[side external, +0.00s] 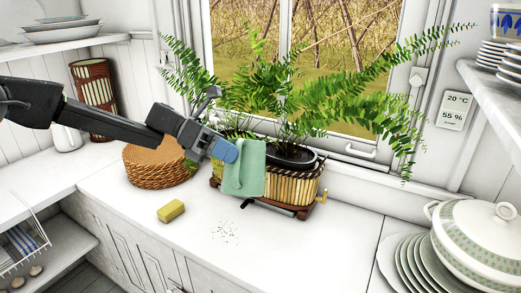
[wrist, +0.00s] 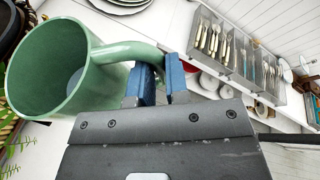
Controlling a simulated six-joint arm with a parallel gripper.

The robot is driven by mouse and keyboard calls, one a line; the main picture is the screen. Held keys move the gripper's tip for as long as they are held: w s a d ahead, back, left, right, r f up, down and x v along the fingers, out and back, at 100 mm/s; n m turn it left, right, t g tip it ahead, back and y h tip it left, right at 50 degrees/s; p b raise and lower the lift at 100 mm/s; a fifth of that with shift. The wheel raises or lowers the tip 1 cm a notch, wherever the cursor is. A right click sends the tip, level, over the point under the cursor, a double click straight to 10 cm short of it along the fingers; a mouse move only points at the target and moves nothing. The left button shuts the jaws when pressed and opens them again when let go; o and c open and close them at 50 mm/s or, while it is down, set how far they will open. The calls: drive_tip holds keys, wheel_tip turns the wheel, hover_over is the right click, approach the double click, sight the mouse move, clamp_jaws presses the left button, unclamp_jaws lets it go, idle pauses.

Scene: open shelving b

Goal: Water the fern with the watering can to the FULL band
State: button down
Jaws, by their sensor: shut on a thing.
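The green watering can (side external: 244,170) hangs in front of the fern's pot, above the counter. My gripper (side external: 224,151) has its blue fingers shut on the can's handle. In the wrist view the can (wrist: 120,52) is at upper left with its mouth open towards the camera, and the fingers (wrist: 160,84) close on its curved handle. A pale surface shows inside; I cannot tell whether it is water. The fern (side external: 285,95) stands in a woven planter (side external: 297,190) before the window, partly hidden by the can. I see no FULL band and no falling water.
A round wicker basket (side external: 152,168) and a yellow sponge (side external: 171,211) are left of the planter. Dark specks (side external: 225,233) lie on the counter. A white tureen (side external: 480,235) and stacked plates (side external: 416,268) stand at right. The front middle counter is mostly clear.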

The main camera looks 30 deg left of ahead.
drive_tip(key=shift+w+a+r+p, duration=0.15)
drive_tip(key=shift+w+r+p, duration=0.3)
drive_tip(key=shift+r, duration=0.2)
idle(1.1)
